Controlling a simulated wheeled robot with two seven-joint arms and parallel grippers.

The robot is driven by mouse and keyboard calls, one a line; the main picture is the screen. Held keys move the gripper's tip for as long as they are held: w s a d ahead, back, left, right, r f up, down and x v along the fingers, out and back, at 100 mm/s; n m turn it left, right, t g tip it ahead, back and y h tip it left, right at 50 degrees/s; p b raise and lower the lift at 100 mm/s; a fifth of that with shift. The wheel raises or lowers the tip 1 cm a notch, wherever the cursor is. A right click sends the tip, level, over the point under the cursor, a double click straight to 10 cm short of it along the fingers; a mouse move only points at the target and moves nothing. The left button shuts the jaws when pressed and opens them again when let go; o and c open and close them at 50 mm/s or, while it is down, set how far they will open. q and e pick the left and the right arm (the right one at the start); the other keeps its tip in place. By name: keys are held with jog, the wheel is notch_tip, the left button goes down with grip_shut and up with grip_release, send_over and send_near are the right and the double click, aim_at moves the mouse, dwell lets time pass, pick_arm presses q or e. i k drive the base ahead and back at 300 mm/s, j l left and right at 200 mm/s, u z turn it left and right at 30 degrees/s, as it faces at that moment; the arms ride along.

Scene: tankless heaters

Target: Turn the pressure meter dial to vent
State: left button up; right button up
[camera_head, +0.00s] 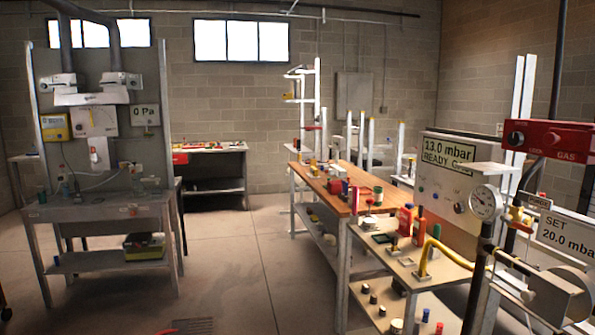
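A grey panel (440,185) at the right has a display reading 13.0 mbar with READY below it, small coloured lights and a dark knob (459,208). A round white pressure gauge (485,202) with a needle stands at its right edge. At the left station, a white box (95,121) has a small dial on its face, beside a yellow meter (56,127) and a 0 Pa display (145,115). I cannot tell which is the pressure meter dial, and no vent marking is readable. Neither of my grippers is in view.
A red gas box (549,138) with a black knob and a SET 20.0 mbar sign (567,236) are at the right. A yellow hose (440,250) runs over a bench with bottles. A grey bench (100,207) stands left. The middle floor (230,270) is clear.

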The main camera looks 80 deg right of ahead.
aim_at(459, 207)
jog(key=z, duration=3.7)
jog(key=i+j, duration=1)
